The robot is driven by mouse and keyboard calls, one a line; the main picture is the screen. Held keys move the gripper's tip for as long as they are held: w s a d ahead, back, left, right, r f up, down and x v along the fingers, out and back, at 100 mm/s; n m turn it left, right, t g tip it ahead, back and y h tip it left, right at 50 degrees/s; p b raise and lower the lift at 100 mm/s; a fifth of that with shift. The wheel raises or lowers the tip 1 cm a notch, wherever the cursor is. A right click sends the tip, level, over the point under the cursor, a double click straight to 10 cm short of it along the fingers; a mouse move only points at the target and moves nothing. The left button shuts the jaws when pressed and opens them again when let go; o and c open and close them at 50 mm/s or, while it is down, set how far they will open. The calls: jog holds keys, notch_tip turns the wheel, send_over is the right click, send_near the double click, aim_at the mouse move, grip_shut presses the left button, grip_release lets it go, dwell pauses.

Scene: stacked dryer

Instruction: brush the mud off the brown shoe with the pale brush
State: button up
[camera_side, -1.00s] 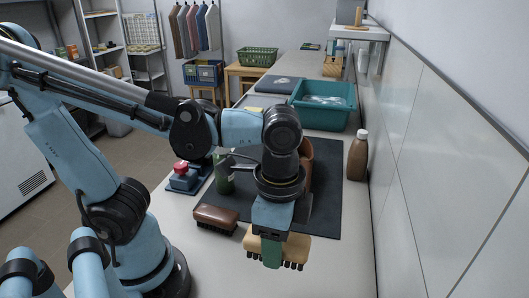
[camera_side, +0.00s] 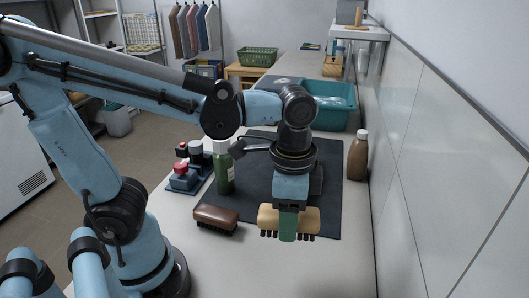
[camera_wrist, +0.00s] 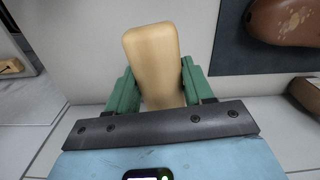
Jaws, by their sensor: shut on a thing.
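My gripper (camera_side: 287,225) is shut on the pale brush (camera_side: 308,221), which hangs bristles down above the front of the dark mat (camera_side: 330,220). In the wrist view the pale brush (camera_wrist: 154,60) stands between my green fingers (camera_wrist: 155,85). The brown shoe (camera_wrist: 290,22) shows at the top right of that view, on the dark mat, with light mud patches on it. It is apart from the pale brush. In the side view my arm hides the shoe.
A dark brown brush (camera_side: 215,219) lies at the front left. A green bottle (camera_side: 223,168) and red-topped items (camera_side: 182,168) stand left of my gripper. A brown bottle (camera_side: 357,156) stands near the right wall. A teal basin (camera_side: 335,112) is behind.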

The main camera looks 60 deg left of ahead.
jog(key=w+a+r+n, duration=0.1)
jog(key=w+a+n, duration=0.35)
jog(key=a, duration=0.45)
jog(key=w+a+r+n, duration=0.1)
jog(key=w+a+n, duration=0.2)
jog(key=w+a, duration=0.5)
jog(key=shift+m, duration=0.25)
jog(key=shift+s+a+f, duration=0.35)
jog(key=shift+s+f, duration=0.05)
jog(key=shift+f, duration=0.8)
jog(key=shift+s+a+f, duration=0.3)
jog(key=shift+s+f, duration=0.1)
jog(key=shift+f, duration=0.85)
jog(key=shift+s+a+f, duration=0.35)
jog(key=shift+s+f, duration=0.05)
jog(key=shift+f, duration=0.8)
jog(key=shift+w+d+f, duration=0.25)
jog(key=shift+w+d, duration=0.2)
jog(key=shift+c, duration=0.3)
jog(key=shift+w+d, duration=1.85)
jog(key=shift+w, duration=0.05)
jog(key=shift+s+a, duration=2.25)
jog(key=shift+s, duration=0.05)
notch_tip(320, 180, up, 8)
